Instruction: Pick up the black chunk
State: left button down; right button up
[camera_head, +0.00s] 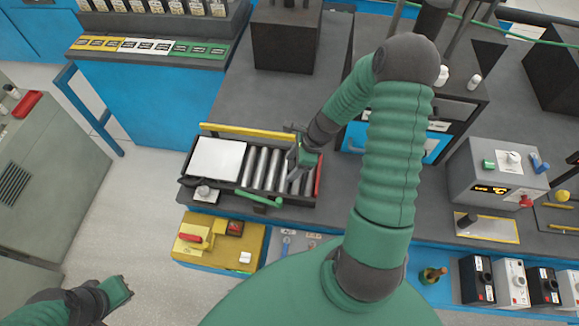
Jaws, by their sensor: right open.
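I cannot tell for sure which dark thing is the black chunk. A large black block (287,42) stands on the grey bench at the top middle. My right gripper (297,163) is open over the right part of a roller tray (262,168), among the metal rollers; it hides what is directly under it. I cannot tell whether it touches anything. My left gripper (122,287) is low at the bottom left, over the floor and away from the bench. Its jaws are too small to read.
A white plate (217,161) lies on the tray's left part. A yellow box with a red handle (214,240) is in front. A grey control box (498,170) and several black and white battery-like units (477,280) are at right. Floor is clear at lower left.

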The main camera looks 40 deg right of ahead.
jog(key=shift+w+d+f, duration=0.1)
jog(key=shift+d+f, duration=0.1)
jog(key=shift+f, duration=0.15)
jog(key=shift+d+f, duration=0.2)
jog(key=shift+d, duration=0.25)
jog(key=shift+c, duration=1.6)
jog(key=shift+a+r, duration=0.2)
jog(key=shift+a, duration=0.25)
jog(key=c, duration=1)
grip_shut()
jog(key=shift+d, duration=0.15)
